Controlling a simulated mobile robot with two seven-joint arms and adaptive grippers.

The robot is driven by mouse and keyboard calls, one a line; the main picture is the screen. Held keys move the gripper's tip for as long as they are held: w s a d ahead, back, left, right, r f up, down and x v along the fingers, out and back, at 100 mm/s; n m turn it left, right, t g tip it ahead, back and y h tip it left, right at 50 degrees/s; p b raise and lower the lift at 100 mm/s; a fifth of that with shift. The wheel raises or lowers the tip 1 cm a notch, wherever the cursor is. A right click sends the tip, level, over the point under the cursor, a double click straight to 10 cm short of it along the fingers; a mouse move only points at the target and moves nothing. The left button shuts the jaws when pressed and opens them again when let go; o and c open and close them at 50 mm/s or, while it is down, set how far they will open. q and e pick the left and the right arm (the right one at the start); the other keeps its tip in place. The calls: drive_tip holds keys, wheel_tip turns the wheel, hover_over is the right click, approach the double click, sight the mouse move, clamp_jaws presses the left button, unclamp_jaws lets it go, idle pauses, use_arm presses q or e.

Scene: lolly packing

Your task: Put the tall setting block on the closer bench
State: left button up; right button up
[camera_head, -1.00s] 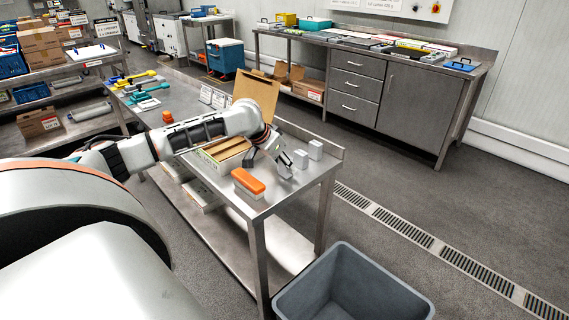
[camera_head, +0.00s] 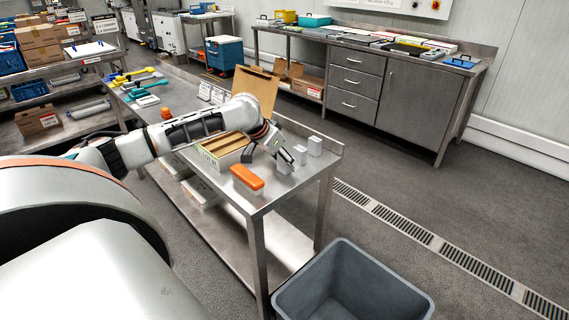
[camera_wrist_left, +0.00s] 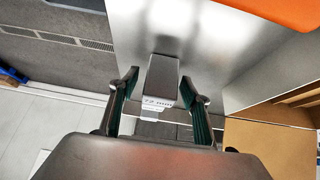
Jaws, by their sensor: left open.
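Three pale grey setting blocks stand in a row near the right end of the closer bench (camera_head: 283,190): a near block (camera_head: 285,168), a middle block (camera_head: 299,157) and a far block (camera_head: 315,146). I cannot tell surely which is the tall one. My left gripper (camera_head: 267,156) is open, low over the bench at the near block. In the left wrist view, a grey block (camera_wrist_left: 163,82) with small markings lies between the open fingers, apparently not clamped. Another pale block (camera_wrist_left: 150,113) shows partly beyond it. My right gripper is out of view.
An orange-topped item (camera_head: 246,178) lies close to the gripper. An open carton (camera_head: 208,158) stands left of it. A grey bin (camera_head: 352,285) stands on the floor by the bench end. A long steel counter (camera_head: 420,110) is at the back.

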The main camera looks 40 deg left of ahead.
use_arm(q)
drive_tip(key=p+v, duration=0.2)
drive_tip(key=v, duration=1)
